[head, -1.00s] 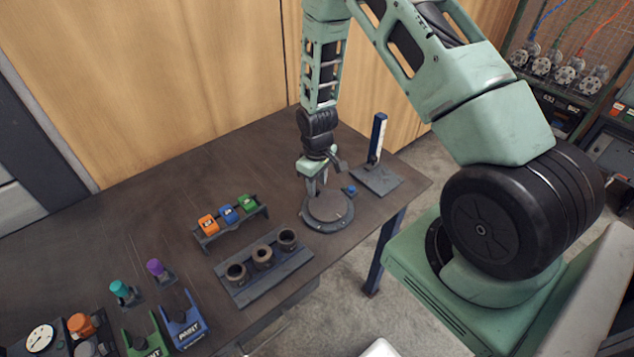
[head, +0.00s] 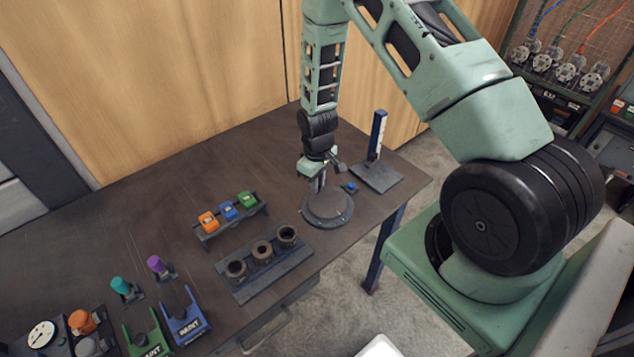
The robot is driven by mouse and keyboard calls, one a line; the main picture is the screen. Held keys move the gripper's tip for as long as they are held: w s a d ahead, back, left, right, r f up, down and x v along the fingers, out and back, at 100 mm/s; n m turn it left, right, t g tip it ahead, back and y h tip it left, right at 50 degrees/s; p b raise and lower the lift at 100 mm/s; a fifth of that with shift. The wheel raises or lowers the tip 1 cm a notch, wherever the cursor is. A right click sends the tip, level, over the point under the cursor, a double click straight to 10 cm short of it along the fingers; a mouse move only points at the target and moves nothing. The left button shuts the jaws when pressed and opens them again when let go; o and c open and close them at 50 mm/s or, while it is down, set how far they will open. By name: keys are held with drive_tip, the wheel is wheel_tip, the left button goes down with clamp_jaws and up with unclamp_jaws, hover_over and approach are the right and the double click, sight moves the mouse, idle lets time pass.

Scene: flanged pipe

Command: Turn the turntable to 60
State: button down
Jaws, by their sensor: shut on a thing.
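The turntable (head: 329,210) is a round dark grey disc on the table, near its right end. My gripper (head: 318,187) points down at the turntable's far side, shut on a small part of it that the fingers mostly hide. A small blue knob (head: 351,187) sits just right of the gripper, by the disc's far right edge. The scale marks and the turntable's angle are too small to read.
A stand with a blue and white upright post (head: 377,135) is right of the turntable. A rack with orange, blue and green blocks (head: 229,212) and a holder with three dark cups (head: 262,250) are to the left. Paint-labelled holders (head: 186,322) stand at the front left.

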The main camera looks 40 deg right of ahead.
sight(332, 190)
drive_tip(key=m+b, duration=0.1)
drive_tip(key=d+m, duration=0.1)
drive_tip(key=m, duration=0.1)
drive_tip(key=d+m+b, duration=0.1)
drive_tip(key=m, duration=0.1)
drive_tip(key=shift+s+f+b, duration=0.1)
drive_tip(key=shift+s+b, duration=0.1)
drive_tip(key=shift+b, duration=0.1)
drive_tip(key=m, duration=0.1)
drive_tip(key=d+m+b, duration=0.1)
drive_tip(key=m, duration=0.1)
drive_tip(key=shift+s+d+m, duration=0.1)
drive_tip(key=shift+s+m, duration=0.2)
drive_tip(key=shift+s, duration=0.1)
drive_tip(key=shift+s+d+m+b, duration=0.15)
drive_tip(key=shift+s+m+b, duration=0.05)
drive_tip(key=shift+m, duration=0.5)
drive_tip(key=shift+s+d+m+b, duration=0.15)
drive_tip(key=shift+s+m+b, duration=0.05)
drive_tip(key=shift+m, duration=0.5)
drive_tip(key=c, duration=1.4)
unclamp_jaws()
drive_tip(key=shift+o, duration=0.2)
wheel_tip(332, 190, up, 18)
drive_tip(key=b, duration=0.2)
drive_tip(key=shift+f, duration=0.15)
